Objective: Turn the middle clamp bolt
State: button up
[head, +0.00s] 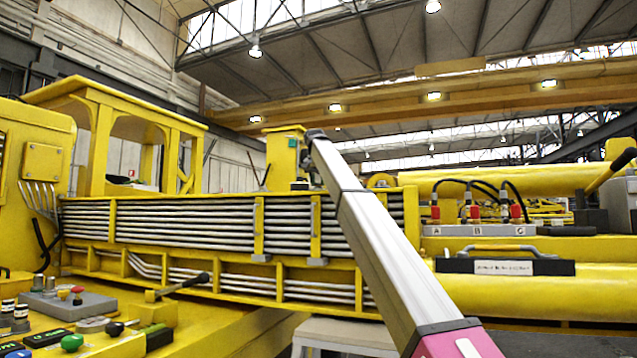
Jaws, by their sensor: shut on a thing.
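A long bank of grey pipes (185,222) runs along the yellow boom. Upright yellow clamp bars cross it: one at the left (112,220), one near the middle (258,228) and one to its right (315,228). The last two have grey blocks at their feet. No bolt head can be made out, and I cannot tell which clamp is the middle one. My silver arm link (375,235) slants across the view from the lower right to a dark joint above the boom. It hides part of the pipes on the right. My gripper cannot be seen.
Red-and-black hose couplings (475,213) and a dark handle with a label plate (505,266) are at the right. A control panel with knobs (75,342) fills the lower left. A pale stool (345,333) stands below the boom.

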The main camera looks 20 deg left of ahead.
jog(key=m+h, duration=0.1)
jog(key=m, duration=0.3)
jog(key=shift+w+a+m+h, duration=0.1)
jog(key=shift+a+m+h, duration=0.1)
jog(key=shift+m+h, duration=0.15)
jog(key=m, duration=0.2)
jog(key=m+g+h, duration=0.1)
jog(key=m, duration=0.1)
jog(key=shift+w+a+h, duration=0.1)
jog(key=shift+h, duration=0.15)
jog(key=shift+m, duration=0.25)
jog(key=o, duration=0.9)
jog(key=shift+r, duration=0.1)
